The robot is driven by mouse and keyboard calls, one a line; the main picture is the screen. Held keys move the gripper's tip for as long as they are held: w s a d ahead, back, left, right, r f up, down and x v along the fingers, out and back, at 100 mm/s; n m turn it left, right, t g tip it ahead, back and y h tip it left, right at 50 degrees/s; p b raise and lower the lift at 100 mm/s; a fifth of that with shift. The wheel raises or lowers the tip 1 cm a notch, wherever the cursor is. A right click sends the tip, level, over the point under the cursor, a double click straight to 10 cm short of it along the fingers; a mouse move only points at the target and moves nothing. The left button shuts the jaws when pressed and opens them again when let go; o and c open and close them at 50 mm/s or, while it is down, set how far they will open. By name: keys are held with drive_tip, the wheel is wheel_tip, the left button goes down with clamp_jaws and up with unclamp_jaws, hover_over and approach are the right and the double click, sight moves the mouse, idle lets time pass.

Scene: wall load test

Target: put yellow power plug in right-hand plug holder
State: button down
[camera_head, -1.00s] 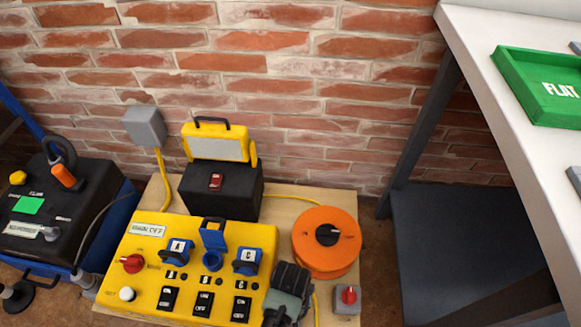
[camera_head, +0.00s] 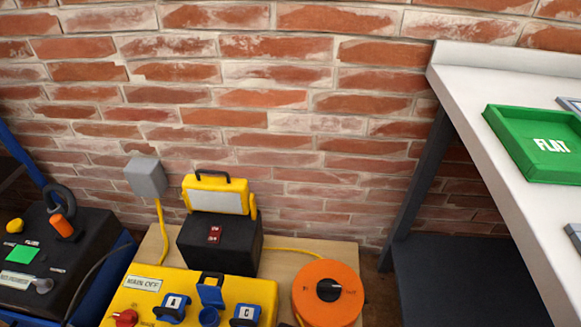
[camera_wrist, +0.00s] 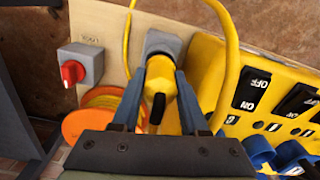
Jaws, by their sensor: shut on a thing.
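In the wrist view, my gripper (camera_wrist: 160,72) is shut on the yellow power plug (camera_wrist: 170,117). A grey piece and a loop of yellow cable show at the fingertips; a black part shows between the fingers. The gripper is out of the head view. The yellow control panel (camera_head: 150,300) has blue sockets: A (camera_head: 172,307), a middle one with its lid raised (camera_head: 210,292), and C (camera_head: 245,314). I cannot tell which thing is the right-hand plug holder.
An orange cable reel (camera_head: 325,305) is right of the panel. A grey box with a red knob (camera_wrist: 82,66) is beside it in the wrist view. A black box with a yellow lamp (camera_head: 218,245) stands behind. A white table (camera_head: 500,165) holds a green FLAT tray (camera_head: 530,160).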

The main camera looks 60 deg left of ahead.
drive_tip(key=shift+f, duration=0.15)
drive_tip(key=shift+f, duration=0.3)
idle(0.3)
unclamp_jaws()
idle(0.6)
wheel_tip(320, 180, up, 7)
drive_tip(key=p, duration=0.8)
